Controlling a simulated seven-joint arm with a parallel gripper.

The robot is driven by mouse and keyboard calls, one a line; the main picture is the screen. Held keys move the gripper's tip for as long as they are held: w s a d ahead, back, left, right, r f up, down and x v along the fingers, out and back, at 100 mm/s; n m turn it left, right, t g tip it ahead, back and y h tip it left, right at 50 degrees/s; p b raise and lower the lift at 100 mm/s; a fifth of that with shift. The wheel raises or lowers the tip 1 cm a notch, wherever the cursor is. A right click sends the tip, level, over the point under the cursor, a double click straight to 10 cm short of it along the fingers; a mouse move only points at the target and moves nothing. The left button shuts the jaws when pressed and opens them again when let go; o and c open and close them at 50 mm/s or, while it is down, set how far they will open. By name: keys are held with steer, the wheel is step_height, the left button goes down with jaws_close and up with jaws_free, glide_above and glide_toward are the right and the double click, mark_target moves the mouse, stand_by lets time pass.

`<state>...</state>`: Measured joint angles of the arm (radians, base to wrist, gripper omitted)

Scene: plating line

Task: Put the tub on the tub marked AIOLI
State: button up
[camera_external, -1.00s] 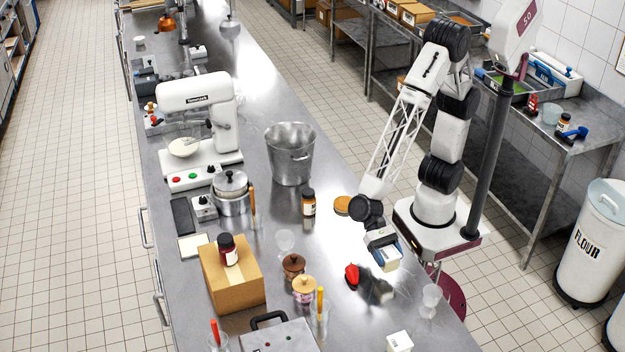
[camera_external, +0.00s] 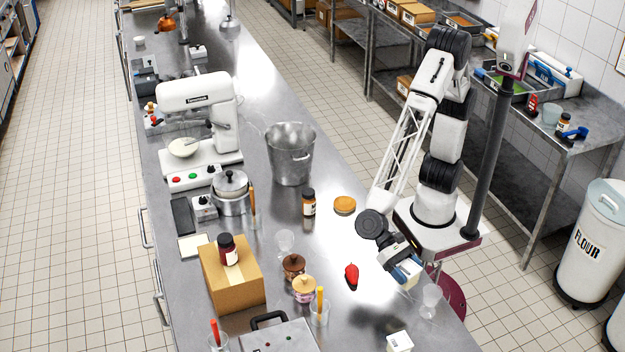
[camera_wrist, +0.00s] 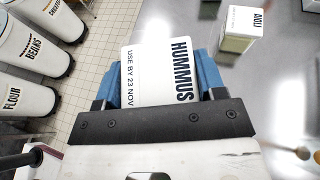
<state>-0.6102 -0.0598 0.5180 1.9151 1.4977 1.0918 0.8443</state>
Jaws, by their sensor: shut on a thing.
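My gripper (camera_external: 408,272) is shut on a white tub labelled HUMMUS (camera_wrist: 155,72), with a blue finger on each side of it in the wrist view. In the external view the held tub (camera_external: 412,268) is partly hidden by the gripper and is held over the steel table's right side. The tub marked AIOLI (camera_wrist: 240,30) stands upright on the table at the upper right of the wrist view, apart from the held tub. A small white-topped tub (camera_external: 399,341) at the bottom of the external view appears to be the same one.
A clear glass (camera_external: 431,297) stands close to the right of my gripper. A red object (camera_external: 351,274) lies on the table to the left. A cardboard box (camera_external: 232,283) and several jars stand farther left. The table between the red object and the AIOLI tub is clear.

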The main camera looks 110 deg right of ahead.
steer(key=shift+n+g+h, duration=0.3)
steer(key=shift+n+g, duration=0.1)
steer(key=shift+g, duration=0.1)
steer(key=shift+s+a+r, duration=0.1)
steer(key=shift+a+r, duration=0.2)
steer(key=shift+a, duration=0.35)
steer(key=shift+s+a+r, duration=0.1)
steer(key=shift+a+r, duration=0.25)
steer(key=shift+a, duration=0.35)
steer(key=shift+s+a+r, duration=0.1)
steer(key=shift+a+r, duration=0.2)
steer(key=shift+a, duration=0.35)
glide_above(400, 340)
steer(key=shift+f, duration=0.7)
steer(key=shift+f, duration=1.8)
steer(key=shift+f, duration=0.15)
